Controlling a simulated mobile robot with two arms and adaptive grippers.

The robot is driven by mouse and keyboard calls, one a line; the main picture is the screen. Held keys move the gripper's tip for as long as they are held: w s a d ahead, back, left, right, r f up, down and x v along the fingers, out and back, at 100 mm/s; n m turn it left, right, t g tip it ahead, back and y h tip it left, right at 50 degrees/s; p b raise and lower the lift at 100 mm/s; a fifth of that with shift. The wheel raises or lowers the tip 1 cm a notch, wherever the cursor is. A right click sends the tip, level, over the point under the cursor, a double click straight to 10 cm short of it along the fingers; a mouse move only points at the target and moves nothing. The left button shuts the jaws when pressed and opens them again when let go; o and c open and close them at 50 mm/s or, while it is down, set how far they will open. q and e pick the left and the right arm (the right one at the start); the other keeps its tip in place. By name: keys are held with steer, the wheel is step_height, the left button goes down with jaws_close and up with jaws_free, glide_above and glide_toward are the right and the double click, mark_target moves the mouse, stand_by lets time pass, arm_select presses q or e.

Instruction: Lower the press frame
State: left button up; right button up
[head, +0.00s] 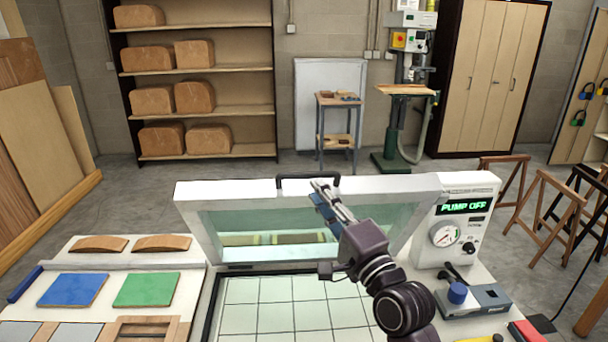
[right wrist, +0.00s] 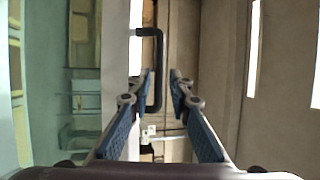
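The press frame (head: 420,190) stands raised at the back of the press, a white frame around a greenish clear sheet. A black handle (head: 290,178) sits on its top edge, and it also shows in the right wrist view (right wrist: 158,60). My right gripper (head: 322,192) is at the right part of the handle and hides some of it. In the right wrist view its fingers (right wrist: 160,82) are apart, with the handle between or just beyond the tips; I cannot tell whether they touch it. My left gripper is not in view.
A control box (head: 455,232) reading PUMP OFF stands right of the frame. Below the frame is a gridded white bed (head: 260,300). Blue (head: 73,290) and green (head: 146,289) squares and curved wooden pieces (head: 160,243) lie on the left. A grey device (head: 480,300) sits at right.

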mark_target(306, 178)
steer(key=p+x, duration=0.2)
steer(key=x, duration=0.5)
steer(key=shift+w+f, duration=0.1)
steer(key=shift+w, duration=0.05)
jaws_close()
